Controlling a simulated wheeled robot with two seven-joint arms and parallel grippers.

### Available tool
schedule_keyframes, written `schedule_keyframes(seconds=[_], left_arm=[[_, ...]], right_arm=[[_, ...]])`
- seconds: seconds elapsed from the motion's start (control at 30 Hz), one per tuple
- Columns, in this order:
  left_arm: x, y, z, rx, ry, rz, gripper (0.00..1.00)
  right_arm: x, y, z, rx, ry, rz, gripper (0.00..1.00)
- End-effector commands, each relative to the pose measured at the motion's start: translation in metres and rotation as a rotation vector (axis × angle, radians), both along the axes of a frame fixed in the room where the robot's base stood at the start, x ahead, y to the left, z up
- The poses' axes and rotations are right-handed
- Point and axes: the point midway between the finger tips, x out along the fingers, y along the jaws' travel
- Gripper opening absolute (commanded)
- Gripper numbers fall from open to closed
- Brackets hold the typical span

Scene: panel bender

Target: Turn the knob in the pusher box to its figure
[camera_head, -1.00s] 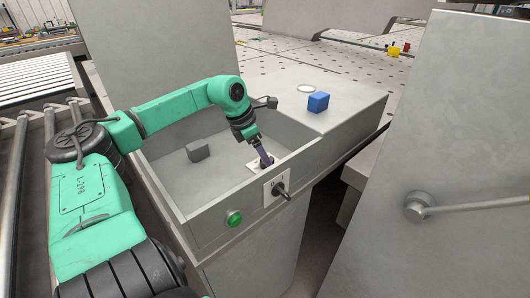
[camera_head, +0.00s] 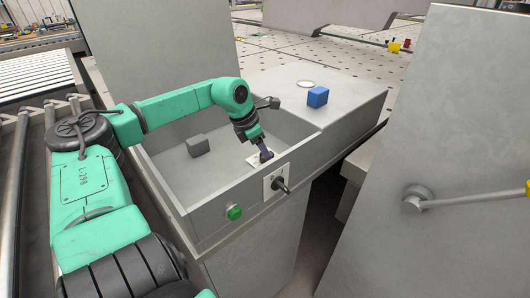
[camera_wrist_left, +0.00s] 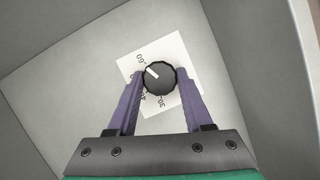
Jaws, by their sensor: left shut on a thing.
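The knob (camera_wrist_left: 159,78) is a round black dial with a white pointer mark, set on a white card with printed figures (camera_wrist_left: 183,107) on the floor of the grey pusher box (camera_head: 212,213). In the left wrist view the pointer aims to the upper left, near a figure that reads like 60; 30 and another partly hidden figure show lower down. My left gripper (camera_head: 265,157) reaches down into the box, its purple fingers (camera_wrist_left: 160,84) shut on the knob's two sides. In the head view the fingers hide most of the knob. My right gripper is not in view.
A dark grey block (camera_head: 198,145) lies in the box, left of my gripper. The front wall carries a green button (camera_head: 234,212) and a black lever switch (camera_head: 280,185). A blue cube (camera_head: 318,97) and a pale disc (camera_head: 306,84) lie on the ledge behind.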

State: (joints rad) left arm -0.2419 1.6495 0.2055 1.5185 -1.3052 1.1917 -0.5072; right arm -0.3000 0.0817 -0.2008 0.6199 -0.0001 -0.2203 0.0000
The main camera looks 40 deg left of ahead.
Motion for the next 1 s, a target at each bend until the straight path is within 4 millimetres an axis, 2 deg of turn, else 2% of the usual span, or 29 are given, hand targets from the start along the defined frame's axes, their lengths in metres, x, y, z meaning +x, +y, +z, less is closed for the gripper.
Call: schedule_keyframes(seconds=[0.27,0.7,1.0], left_arm=[[0.001,-0.001,0.002,0.001,-0.009,0.161,0.0],[0.001,-0.003,-0.001,0.006,-0.01,0.523,0.0],[0.001,-0.004,0.001,0.003,-0.01,0.687,0.0]], right_arm=[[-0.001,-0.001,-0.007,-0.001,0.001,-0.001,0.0],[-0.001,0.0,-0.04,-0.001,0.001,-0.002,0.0],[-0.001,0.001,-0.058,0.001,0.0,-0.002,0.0]])
